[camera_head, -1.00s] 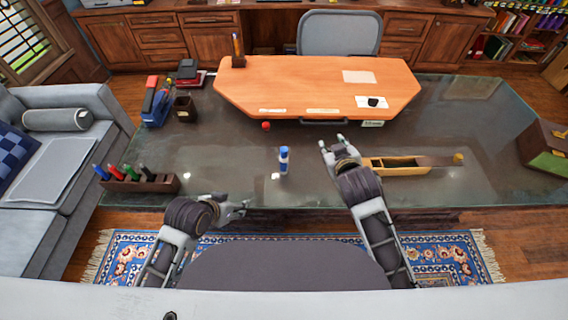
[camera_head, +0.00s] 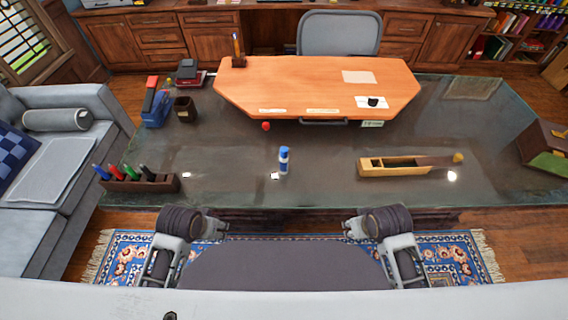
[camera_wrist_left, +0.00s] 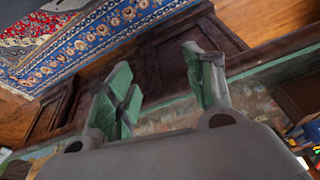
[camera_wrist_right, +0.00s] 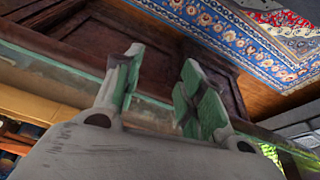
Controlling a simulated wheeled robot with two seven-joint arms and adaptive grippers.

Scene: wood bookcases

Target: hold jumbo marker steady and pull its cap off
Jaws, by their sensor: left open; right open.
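The jumbo marker (camera_head: 284,160) stands upright on the glass desk top, white with a blue cap end on top and blue at its lower part. My left gripper (camera_head: 222,228) is open and empty in front of the desk's near edge, left of the marker; its fingers show in the left wrist view (camera_wrist_left: 160,90). My right gripper (camera_head: 348,228) is open and empty in front of the desk's near edge, right of the marker; its fingers show in the right wrist view (camera_wrist_right: 155,90). Neither gripper touches the marker.
The glass desk (camera_head: 230,160) has free room around the marker. A wooden holder (camera_head: 150,184) with several markers is at left, a wooden plane (camera_head: 405,166) at right. A small red ball (camera_head: 266,126) lies behind the marker.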

